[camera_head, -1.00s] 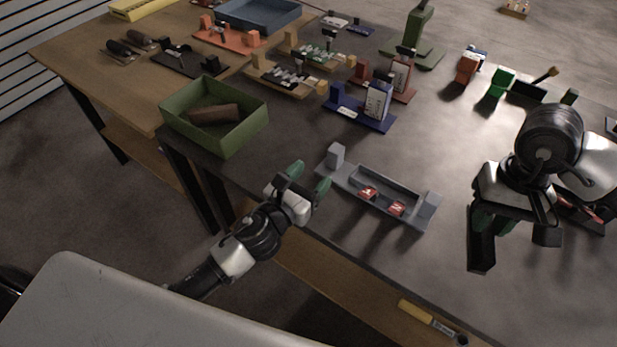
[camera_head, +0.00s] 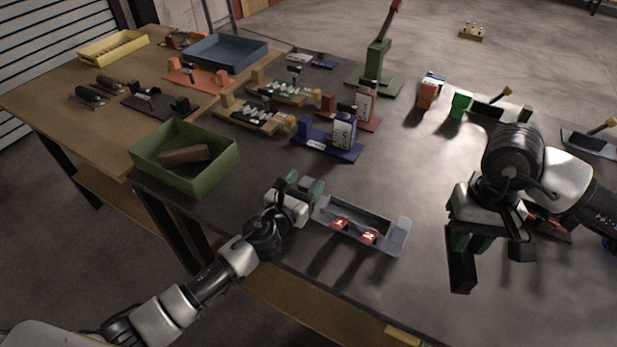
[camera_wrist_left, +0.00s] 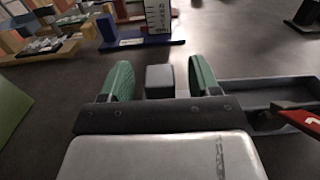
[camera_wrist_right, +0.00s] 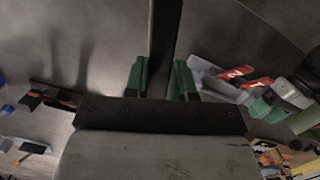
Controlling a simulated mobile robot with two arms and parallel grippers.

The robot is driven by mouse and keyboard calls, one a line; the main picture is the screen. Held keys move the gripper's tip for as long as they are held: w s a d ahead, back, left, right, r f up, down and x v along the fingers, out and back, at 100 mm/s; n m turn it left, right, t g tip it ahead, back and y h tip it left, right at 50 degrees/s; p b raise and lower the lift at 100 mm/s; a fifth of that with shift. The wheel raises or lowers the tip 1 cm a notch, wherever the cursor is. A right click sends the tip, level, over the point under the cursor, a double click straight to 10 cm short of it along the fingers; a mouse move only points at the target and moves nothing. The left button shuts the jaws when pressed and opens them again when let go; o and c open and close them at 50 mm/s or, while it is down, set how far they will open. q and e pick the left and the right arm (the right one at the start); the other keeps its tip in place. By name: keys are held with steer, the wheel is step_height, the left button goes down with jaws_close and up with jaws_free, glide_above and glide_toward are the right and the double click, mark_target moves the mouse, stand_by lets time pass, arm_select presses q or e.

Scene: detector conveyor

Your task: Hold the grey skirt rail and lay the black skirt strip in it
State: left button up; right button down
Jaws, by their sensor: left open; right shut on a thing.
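The grey skirt rail (camera_head: 388,238) lies on the dark table, a shallow tray with a block at its left end and two red numbered tabs (camera_head: 354,230) on its near side. My left gripper (camera_head: 304,186) is open at the rail's left end; in the left wrist view the grey end block (camera_wrist_left: 160,77) stands between the green fingers (camera_wrist_left: 160,82). My right gripper (camera_head: 474,240) is shut on the black skirt strip (camera_head: 460,272), which hangs down to the right of the rail. The strip also shows between the fingers in the right wrist view (camera_wrist_right: 165,45).
A green bin (camera_head: 222,172) with a brown block stands left of the rail. A blue stand (camera_head: 335,150) and other coloured fixtures are behind it. A yellow-handled tool (camera_head: 402,334) is at the table's front edge. The table between rail and strip is clear.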

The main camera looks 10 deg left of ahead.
arm_select(q)
steer(key=shift+x, duration=1.1)
jaws_close()
stand_by(0.5)
